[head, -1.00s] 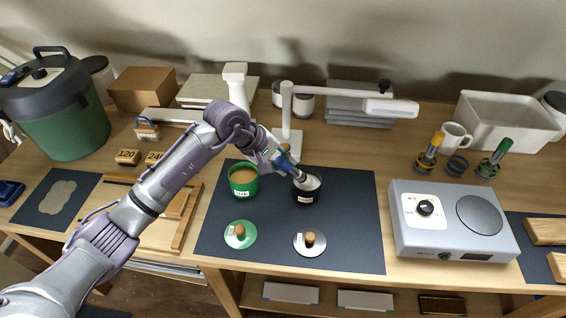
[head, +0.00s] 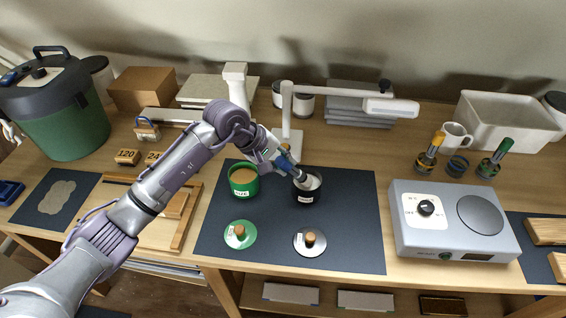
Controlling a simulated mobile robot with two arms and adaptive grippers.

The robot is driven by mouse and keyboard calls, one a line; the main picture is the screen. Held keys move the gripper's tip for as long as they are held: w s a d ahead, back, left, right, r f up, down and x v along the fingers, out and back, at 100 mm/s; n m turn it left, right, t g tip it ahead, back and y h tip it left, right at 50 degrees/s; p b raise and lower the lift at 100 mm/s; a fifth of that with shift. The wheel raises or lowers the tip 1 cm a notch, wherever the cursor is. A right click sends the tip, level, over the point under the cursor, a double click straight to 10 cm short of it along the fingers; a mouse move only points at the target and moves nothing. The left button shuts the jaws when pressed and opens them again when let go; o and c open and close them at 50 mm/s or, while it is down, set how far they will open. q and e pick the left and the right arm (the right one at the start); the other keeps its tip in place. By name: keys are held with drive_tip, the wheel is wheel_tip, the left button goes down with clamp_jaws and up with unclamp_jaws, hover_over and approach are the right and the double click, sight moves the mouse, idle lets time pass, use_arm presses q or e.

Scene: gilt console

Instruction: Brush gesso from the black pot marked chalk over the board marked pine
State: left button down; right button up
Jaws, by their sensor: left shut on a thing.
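My left gripper (head: 279,158) is shut on a brush (head: 289,163), of which a blue part shows below the fingers. The brush tilts down to the right, and its lower end is inside the mouth of the black pot (head: 307,195). White gesso (head: 312,181) shows in the pot. The pot's label is too small to read. My left arm crosses over a wooden tray (head: 184,234) holding a board (head: 176,205), partly hidden. I cannot read which board is marked pine. My right gripper is out of view.
A green pot (head: 243,181) of tan stuff stands left of the black pot on a dark mat (head: 345,225). A hotplate (head: 450,222) stands right; a lamp arm (head: 345,95) spans behind.

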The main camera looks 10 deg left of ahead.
use_arm(q)
drive_tip(key=shift+f, duration=0.15)
idle(0.8)
idle(0.5)
drive_tip(key=shift+r, duration=1.2)
drive_tip(key=shift+r+p, duration=0.75)
drive_tip(key=shift+r, duration=1.7)
